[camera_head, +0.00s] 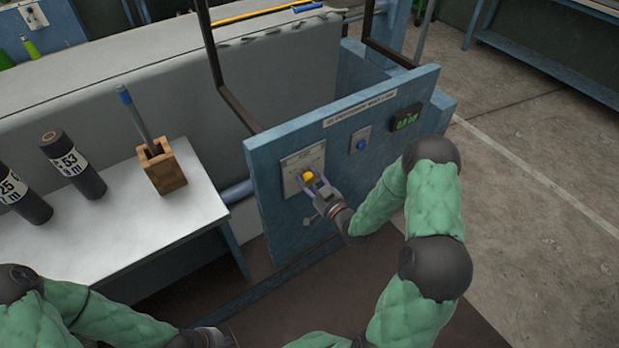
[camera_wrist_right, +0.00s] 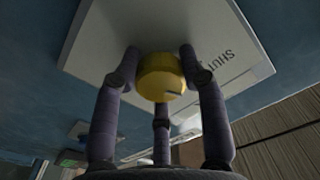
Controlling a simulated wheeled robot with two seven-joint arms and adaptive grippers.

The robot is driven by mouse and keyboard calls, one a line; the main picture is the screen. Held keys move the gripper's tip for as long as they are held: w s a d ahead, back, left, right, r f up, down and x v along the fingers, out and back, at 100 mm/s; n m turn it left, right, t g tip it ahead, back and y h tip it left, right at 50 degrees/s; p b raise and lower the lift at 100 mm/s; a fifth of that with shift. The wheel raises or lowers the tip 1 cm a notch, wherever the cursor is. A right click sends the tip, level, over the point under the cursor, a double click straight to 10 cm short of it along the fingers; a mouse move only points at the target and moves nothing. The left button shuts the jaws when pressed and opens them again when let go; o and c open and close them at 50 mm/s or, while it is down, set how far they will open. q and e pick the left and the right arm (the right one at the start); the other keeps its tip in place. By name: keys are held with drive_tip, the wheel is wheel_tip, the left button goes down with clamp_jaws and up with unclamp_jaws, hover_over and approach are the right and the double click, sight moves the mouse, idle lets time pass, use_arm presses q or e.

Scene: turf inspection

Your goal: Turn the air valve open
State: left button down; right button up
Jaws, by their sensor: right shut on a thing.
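The air valve is a round yellow knob (camera_head: 308,176) on a pale plate (camera_head: 291,185) fixed to the blue panel. My right gripper (camera_head: 311,182) is at the knob. In the right wrist view, its fingers are closed around the yellow knob (camera_wrist_right: 162,78), with fingertips at its left and right sides and a third finger below. The plate (camera_wrist_right: 110,35) behind the knob bears the word SHUT to the knob's right. A small dark mark shows on the knob's rim. My left gripper (camera_head: 208,338) is at the bottom edge, mostly cut off, its fingers not clear.
The blue panel (camera_head: 275,225) also carries a blue button (camera_head: 361,140) and a green-lit display (camera_head: 406,117). A white table (camera_head: 110,240) to the left holds dark cylinders (camera_head: 72,165) and a wooden holder (camera_head: 160,170) with a blue-tipped rod. Open floor lies to the right.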

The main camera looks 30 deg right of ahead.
drive_tip(key=m+p, duration=0.1)
drive_tip(key=m, duration=0.5)
drive_tip(key=shift+a, duration=0.15)
drive_tip(key=m+p, duration=0.1)
drive_tip(key=m, duration=0.5)
drive_tip(key=shift+p, duration=0.3)
drive_tip(key=shift+a, duration=0.1)
drive_tip(key=o, duration=1.1)
drive_tip(key=shift+o, duration=0.2)
drive_tip(key=shift+s, duration=0.2)
drive_tip(key=s+d, duration=0.1)
drive_tip(key=s, duration=1)
drive_tip(key=shift+s, duration=0.3)
